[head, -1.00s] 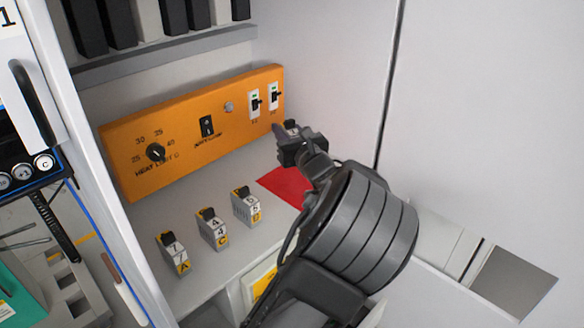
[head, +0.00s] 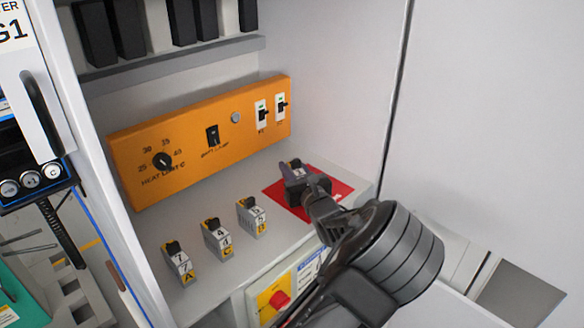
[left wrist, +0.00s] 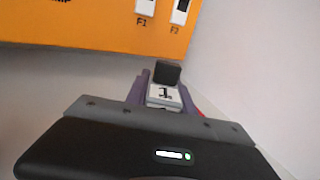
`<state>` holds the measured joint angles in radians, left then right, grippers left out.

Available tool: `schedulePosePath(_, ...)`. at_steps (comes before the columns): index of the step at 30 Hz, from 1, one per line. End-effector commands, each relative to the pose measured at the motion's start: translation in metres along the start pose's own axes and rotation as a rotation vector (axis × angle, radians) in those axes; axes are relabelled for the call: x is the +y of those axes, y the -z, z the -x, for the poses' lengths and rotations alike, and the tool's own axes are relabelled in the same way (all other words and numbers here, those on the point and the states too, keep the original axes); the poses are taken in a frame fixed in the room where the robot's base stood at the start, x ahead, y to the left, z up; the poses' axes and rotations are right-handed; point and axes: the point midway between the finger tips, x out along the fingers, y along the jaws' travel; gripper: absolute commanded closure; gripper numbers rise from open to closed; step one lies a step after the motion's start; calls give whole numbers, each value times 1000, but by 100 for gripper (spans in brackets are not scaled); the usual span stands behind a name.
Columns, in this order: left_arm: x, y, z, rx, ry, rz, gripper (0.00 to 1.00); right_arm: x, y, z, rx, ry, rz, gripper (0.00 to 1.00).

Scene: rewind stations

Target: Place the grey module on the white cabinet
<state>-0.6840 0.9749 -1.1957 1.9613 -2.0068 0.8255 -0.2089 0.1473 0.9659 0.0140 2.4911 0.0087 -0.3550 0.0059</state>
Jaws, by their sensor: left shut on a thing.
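My left gripper (head: 298,175) is over the red patch (head: 272,190) inside the white cabinet (head: 345,110). It is shut on a small grey module (left wrist: 163,94) with a black knob on top and a white label. In the left wrist view the module sits between the gripper's two purple fingers (left wrist: 160,88). In the head view the module is mostly hidden by the fingers. I cannot tell if its underside touches the red patch. My right gripper is not in view.
Several similar modules, including one module (head: 251,217), stand in a row left of the red patch. An orange panel (head: 200,140) with a knob and switches stands behind. The cabinet's side wall is close on the right. A red knob (head: 279,300) is on the front below.

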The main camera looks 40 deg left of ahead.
Motion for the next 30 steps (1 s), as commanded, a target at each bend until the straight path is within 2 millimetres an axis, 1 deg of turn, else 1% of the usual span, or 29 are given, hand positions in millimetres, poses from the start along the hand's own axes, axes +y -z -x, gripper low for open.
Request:
schedulePosePath(5, 0, -1, 0, -2, 0, 1, 100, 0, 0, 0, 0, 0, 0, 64)
schedulePosePath(10, 0, 4, 0, -1, 0, 1, 100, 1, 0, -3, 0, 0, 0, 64)
schedulePosePath(11, 0, 3, 0, -1, 0, 1, 69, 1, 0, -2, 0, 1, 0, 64)
schedulePosePath(18, 0, 3, 0, -1, 0, 1, 50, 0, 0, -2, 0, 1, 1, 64)
schedulePosePath(25, 0, 2, 0, 0, 0, 1, 49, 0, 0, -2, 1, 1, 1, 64)
schedulePosePath(29, 0, -3, 0, -1, 0, 1, 49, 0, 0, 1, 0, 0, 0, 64)
schedulePosePath(30, -1, -1, 3, 0, 1, 1, 49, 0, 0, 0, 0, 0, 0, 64)
